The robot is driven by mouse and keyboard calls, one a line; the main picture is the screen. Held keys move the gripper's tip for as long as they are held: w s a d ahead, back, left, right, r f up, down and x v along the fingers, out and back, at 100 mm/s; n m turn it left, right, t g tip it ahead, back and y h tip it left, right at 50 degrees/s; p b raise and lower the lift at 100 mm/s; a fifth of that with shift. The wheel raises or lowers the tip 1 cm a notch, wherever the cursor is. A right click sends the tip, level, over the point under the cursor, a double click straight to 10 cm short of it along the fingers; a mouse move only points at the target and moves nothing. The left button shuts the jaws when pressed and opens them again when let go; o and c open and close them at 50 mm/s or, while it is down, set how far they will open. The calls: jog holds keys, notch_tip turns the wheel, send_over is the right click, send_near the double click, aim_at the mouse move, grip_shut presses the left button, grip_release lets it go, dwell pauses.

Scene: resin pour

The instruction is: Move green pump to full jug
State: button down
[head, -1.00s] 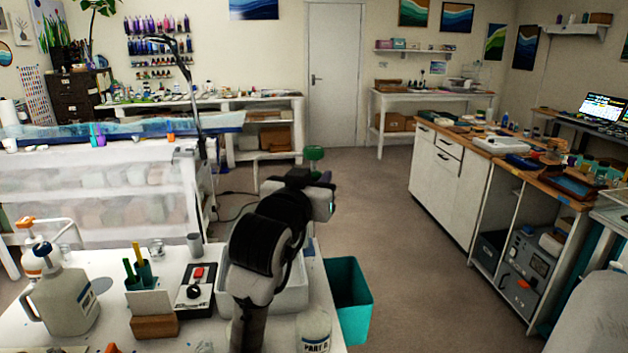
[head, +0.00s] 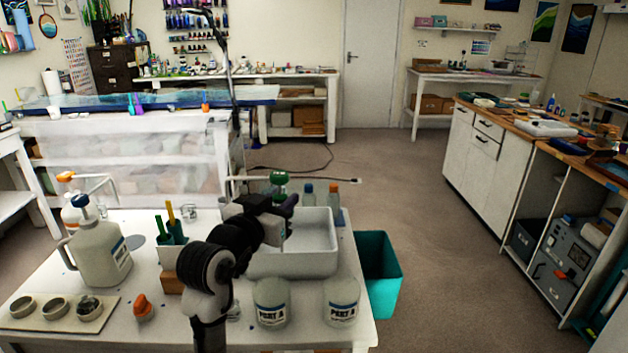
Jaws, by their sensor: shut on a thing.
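My gripper (head: 284,204) is shut on the green pump, above the white tray on the table. The pump's green head (head: 279,178) shows above the fingers, with a pale spout pointing left; its lower part is mostly hidden by my gripper and arm. Two white containers labelled PART A stand at the table's front, a left one (head: 271,303) and a right one (head: 341,302). I cannot tell which jug is full.
The white tray (head: 318,262) lies beyond the PART A containers. A teal bin (head: 382,285) stands off the table's right side. A stick holder (head: 170,255), an orange item (head: 142,308) and a board with cups (head: 38,323) are at left. Open floor lies right.

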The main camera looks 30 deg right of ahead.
jog(key=w+a+f+b, duration=0.1)
jog(key=a+f+b, duration=0.2)
jog(key=f+b, duration=0.6)
jog(key=shift+f, duration=1.95)
jog(key=shift+f, duration=0.1)
dwell(0.6)
jog(key=shift+f+b, duration=0.8)
dwell(0.3)
jog(key=shift+f+b, duration=0.4)
jog(key=shift+f, duration=0.05)
jog(key=shift+a, duration=0.1)
jog(key=c, duration=1.1)
grip_release()
jog(key=shift+o, duration=0.2)
